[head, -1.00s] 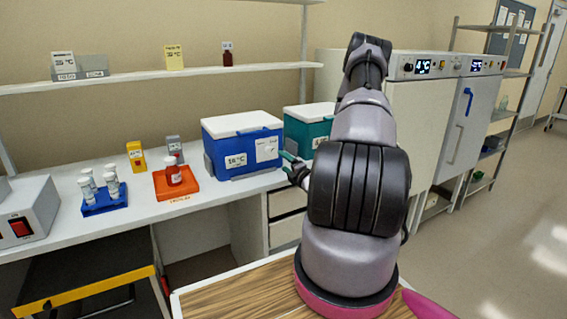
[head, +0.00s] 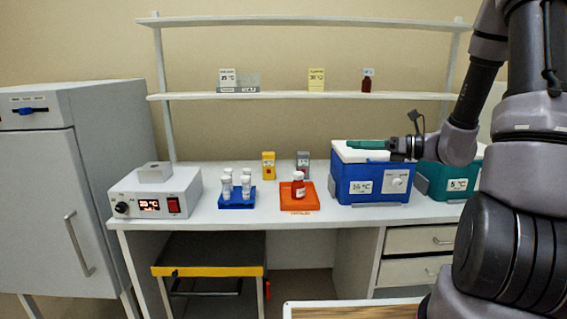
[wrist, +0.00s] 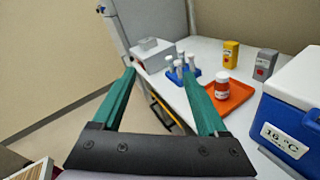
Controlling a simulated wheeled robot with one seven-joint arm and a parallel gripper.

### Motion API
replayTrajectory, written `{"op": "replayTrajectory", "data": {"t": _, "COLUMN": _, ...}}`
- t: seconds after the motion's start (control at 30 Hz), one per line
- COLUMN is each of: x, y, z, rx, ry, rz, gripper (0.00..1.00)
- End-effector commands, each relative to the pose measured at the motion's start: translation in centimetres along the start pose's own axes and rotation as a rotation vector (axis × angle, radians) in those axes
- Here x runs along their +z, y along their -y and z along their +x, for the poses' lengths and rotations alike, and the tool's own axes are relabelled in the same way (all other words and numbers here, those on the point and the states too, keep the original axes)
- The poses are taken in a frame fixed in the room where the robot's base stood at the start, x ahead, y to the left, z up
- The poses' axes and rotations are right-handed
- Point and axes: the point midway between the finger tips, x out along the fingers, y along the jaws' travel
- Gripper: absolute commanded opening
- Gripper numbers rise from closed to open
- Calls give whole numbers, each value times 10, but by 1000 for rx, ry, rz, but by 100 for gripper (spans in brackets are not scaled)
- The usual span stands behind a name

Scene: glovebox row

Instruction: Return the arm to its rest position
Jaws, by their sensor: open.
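My gripper (head: 366,145) is at the right of the head view, at the end of my folded arm. It shows in front of the lid of the blue cooler box (head: 370,187), pointing left. In the wrist view my gripper (wrist: 165,85) has its two green fingers wide apart with nothing between them. Beyond the fingers the wrist view shows the bench, an orange tray (wrist: 232,98) with a red-labelled bottle (wrist: 222,86), and the blue cooler box at the right (wrist: 293,100).
A blue rack (head: 237,200) with several white-capped vials, a heater box (head: 155,193) and a teal cooler (head: 448,181) stand on the bench. A grey cabinet (head: 85,190) is at the left. A yellow-edged cart (head: 210,271) is under the bench. A shelf (head: 300,97) runs above.

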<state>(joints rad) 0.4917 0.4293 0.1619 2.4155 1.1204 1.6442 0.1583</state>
Motion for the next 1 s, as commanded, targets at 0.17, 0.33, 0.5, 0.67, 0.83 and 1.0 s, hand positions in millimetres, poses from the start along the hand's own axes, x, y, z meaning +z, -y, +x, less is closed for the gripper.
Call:
{"op": "replayTrajectory", "data": {"t": 0.17, "x": 4, "y": -76, "z": 4, "rx": 166, "ry": -278, "rz": -383, "gripper": 76}}
{"op": "replayTrajectory", "data": {"t": 0.33, "x": -2, "y": -126, "z": -14, "rx": 292, "ry": -530, "rz": -761, "gripper": 76}}
{"op": "replayTrajectory", "data": {"t": 0.5, "x": 0, "y": -157, "z": -44, "rx": 380, "ry": -765, "rz": -1154, "gripper": 76}}
{"op": "replayTrajectory", "data": {"t": 0.67, "x": 14, "y": -173, "z": -78, "rx": 423, "ry": -972, "rz": -1530, "gripper": 76}}
{"op": "replayTrajectory", "data": {"t": 0.83, "x": 40, "y": -185, "z": -110, "rx": 421, "ry": -1151, "rz": -1869, "gripper": 76}}
{"op": "replayTrajectory", "data": {"t": 1.0, "x": 58, "y": -191, "z": -128, "rx": 402, "ry": -1253, "rz": -2055, "gripper": 76}}
